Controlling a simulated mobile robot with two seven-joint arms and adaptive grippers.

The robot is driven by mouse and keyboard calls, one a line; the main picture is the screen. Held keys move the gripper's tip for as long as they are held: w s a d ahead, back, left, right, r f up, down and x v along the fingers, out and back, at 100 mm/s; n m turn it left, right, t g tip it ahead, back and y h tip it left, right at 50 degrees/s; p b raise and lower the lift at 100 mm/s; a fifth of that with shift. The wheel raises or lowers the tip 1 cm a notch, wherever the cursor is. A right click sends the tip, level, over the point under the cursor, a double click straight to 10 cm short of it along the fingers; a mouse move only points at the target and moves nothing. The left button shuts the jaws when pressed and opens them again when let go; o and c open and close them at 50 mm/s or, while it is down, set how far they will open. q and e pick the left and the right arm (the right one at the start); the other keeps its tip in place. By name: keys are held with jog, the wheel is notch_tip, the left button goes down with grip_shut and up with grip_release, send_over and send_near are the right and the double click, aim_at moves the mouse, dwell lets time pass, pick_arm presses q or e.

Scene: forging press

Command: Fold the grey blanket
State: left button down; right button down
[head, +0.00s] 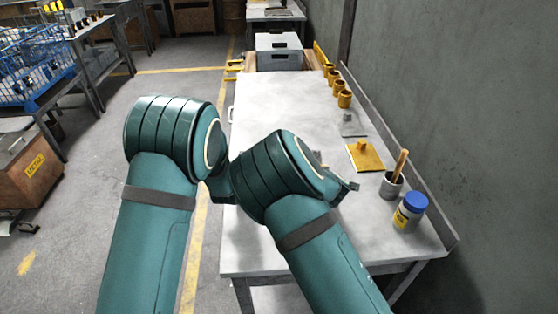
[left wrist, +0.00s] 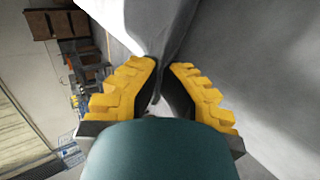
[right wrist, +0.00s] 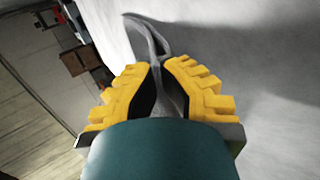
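The grey blanket (left wrist: 176,30) shows in the left wrist view as cloth rising between the fingers of my left gripper (left wrist: 167,66). These fingers are drawn close together with the cloth pinched between them. In the right wrist view a narrow fold of the blanket (right wrist: 158,45) runs into my right gripper (right wrist: 164,64), whose fingers are closed on it. Both grippers have yellow ridged fingers with dark pads. In the head view my two teal arms hide the blanket and most of both grippers, over the left part of the pale table (head: 265,100). The blanket's full outline cannot be seen.
Along the table's right side stand several yellow cups (head: 345,98), a yellow plate with a knob (head: 364,155), a grey pot with a wooden handle (head: 391,186) and a blue-lidded jar (head: 409,213). A grey box (head: 279,52) stands beyond the far end. A wall closes the right.

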pick_arm(q)
jog(key=c, duration=0.9)
grip_release()
pick_arm(e)
jog(key=c, duration=0.9)
grip_release()
pick_arm(q)
jog(key=shift+o, duration=0.2)
pick_arm(e)
jog(key=shift+o, duration=0.2)
pick_arm(q)
jog(key=shift+s+r, duration=0.1)
jog(key=shift+r, duration=0.2)
pick_arm(e)
jog(key=shift+s+r, duration=0.1)
jog(key=shift+r, duration=0.2)
pick_arm(q)
jog(key=s+r, duration=0.5)
jog(key=r, duration=0.3)
jog(key=shift+s+r, duration=0.15)
jog(key=shift+s, duration=0.25)
pick_arm(e)
jog(key=s+r, duration=0.5)
jog(key=r, duration=0.3)
jog(key=shift+s+r, duration=0.15)
jog(key=shift+s, duration=0.25)
